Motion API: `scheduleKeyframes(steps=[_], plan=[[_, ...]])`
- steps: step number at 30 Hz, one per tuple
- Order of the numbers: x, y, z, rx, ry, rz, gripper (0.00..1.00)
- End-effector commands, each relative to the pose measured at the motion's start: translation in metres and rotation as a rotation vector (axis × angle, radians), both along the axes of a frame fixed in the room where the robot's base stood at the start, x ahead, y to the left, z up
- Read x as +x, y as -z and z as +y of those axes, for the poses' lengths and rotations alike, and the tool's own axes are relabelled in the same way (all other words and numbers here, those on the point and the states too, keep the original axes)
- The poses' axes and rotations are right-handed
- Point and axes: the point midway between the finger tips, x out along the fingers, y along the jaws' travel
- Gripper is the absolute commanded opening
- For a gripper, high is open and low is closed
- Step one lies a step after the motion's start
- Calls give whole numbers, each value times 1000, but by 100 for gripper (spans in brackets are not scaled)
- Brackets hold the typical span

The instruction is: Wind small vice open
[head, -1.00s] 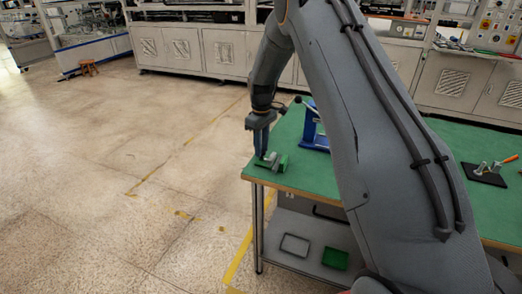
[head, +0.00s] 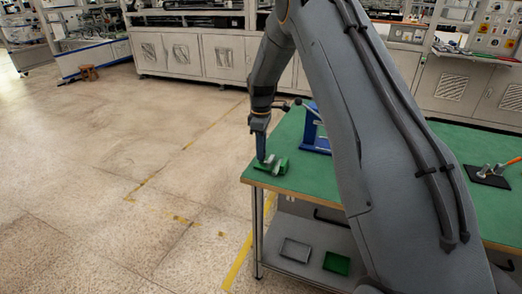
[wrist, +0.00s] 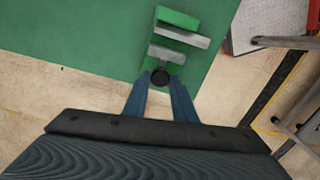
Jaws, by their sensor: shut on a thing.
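The small vice (head: 272,165) is green with grey jaws and sits at the left corner of the green-topped bench. In the wrist view, the vice (wrist: 176,22) shows two grey jaw bars with a gap between them. A dark round knob (wrist: 160,76) is at its near end. My gripper (head: 260,157) reaches down to the vice from above. In the wrist view my gripper (wrist: 160,84) has its two blue-grey fingers shut on the dark knob.
The green bench top (head: 290,179) ends close to the vice. A blue device (head: 314,132) stands behind my arm, partly hidden. A black plate with an orange-handled tool (head: 488,174) lies at the right. Trays (head: 336,263) sit on the lower shelf. Floor at left is clear.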

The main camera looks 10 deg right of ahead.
Motion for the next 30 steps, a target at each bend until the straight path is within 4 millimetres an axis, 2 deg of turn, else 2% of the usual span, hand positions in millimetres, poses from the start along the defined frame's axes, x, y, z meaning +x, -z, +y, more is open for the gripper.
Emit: scheduleKeyframes(steps=[6,7,10,20,23,30], plan=[[1,-1,0,0,1,-2,2],[1,-1,0,0,1,-2,28],[1,-1,0,0,1,-2,43],[1,-3,0,0,1,-1,43],[1,-12,0,0,1,-2,43],[2,-50,0,0,1,-4,43]])
